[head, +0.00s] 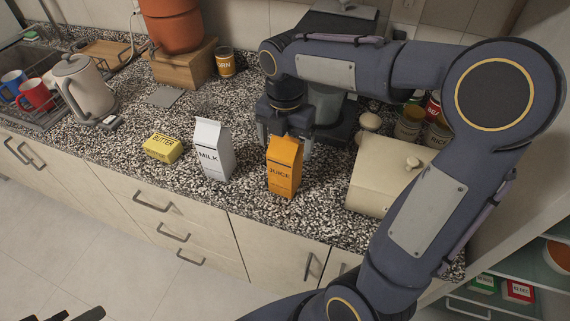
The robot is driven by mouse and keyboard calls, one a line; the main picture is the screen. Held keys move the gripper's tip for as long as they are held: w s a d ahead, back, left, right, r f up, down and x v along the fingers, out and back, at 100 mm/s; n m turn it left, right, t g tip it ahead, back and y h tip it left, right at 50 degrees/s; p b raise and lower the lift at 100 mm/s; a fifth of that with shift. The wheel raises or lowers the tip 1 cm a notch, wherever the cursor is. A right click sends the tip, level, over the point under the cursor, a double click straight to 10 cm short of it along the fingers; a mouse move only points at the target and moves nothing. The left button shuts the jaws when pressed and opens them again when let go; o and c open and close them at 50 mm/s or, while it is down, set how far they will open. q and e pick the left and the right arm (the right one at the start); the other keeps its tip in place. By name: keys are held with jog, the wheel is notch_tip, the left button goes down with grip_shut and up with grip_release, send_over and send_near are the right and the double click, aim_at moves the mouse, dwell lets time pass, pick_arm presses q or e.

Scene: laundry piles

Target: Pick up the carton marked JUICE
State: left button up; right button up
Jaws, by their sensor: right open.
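The orange carton marked JUICE (283,172) stands upright near the front of the speckled counter. My right gripper (285,142) points down at the carton's top from behind. Its fingers are open, one to the left of the carton's top and one to the right. The carton hides part of the fingers, and I cannot tell whether they touch it.
A white MILK carton (212,152) stands just left of the juice, with a yellow BUTTER block (163,148) further left. A cream bread box (385,172) stands to the right. Cans (410,124) stand behind it. The counter's front edge (225,206) is close.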

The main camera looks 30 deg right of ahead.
jog(key=shift+f, duration=0.4)
jog(key=shift+c, duration=0.3)
jog(key=shift+r, duration=0.1)
grip_shut()
